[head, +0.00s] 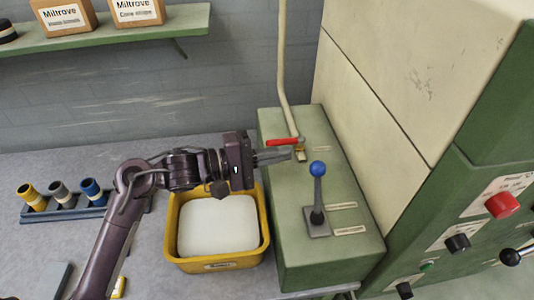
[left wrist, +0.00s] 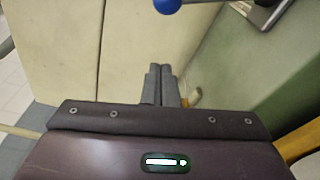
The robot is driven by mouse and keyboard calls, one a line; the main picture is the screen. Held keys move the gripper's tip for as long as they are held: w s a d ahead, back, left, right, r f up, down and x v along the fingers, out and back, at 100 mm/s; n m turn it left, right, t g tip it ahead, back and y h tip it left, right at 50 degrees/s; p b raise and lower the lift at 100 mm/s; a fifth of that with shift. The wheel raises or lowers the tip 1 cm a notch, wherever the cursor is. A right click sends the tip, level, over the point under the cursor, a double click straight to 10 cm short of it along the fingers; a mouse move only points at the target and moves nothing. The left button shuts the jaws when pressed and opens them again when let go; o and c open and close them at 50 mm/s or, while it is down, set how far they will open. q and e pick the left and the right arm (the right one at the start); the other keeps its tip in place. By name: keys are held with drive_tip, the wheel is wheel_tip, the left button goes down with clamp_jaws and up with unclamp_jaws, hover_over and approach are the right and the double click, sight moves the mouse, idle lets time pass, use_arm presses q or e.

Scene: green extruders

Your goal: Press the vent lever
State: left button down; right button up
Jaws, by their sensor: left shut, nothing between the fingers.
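A lever with a blue ball knob (head: 318,169) stands upright from a grey base plate (head: 316,222) on the green box (head: 285,215); its ball also shows at the top of the left wrist view (left wrist: 167,5). A red handle (head: 283,142) sits on a brass fitting at the foot of a cream pipe, farther back on the box. The labels are too small to read, so I cannot tell which is the vent lever. My left gripper (head: 286,154) is shut and empty, just in front of the red handle and left of the blue knob. Its fingertips (left wrist: 160,69) are together.
A yellow bin (head: 265,245) of white material stands left of the box. A rack with several coloured tubes (head: 75,212) is at the left. A large cream and green machine (head: 400,90) with a red button (head: 503,205) and knobs rises at the right.

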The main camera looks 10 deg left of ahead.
sight(317, 192)
use_arm(q)
drive_tip(key=p+x, duration=0.1)
drive_tip(key=x, duration=0.5)
drive_tip(key=shift+s+r, duration=0.15)
drive_tip(key=shift+r, duration=0.05)
drive_tip(key=s, duration=0.1)
drive_tip(key=s+p, duration=0.1)
drive_tip(key=s, duration=0.2)
drive_tip(key=shift+r, duration=0.35)
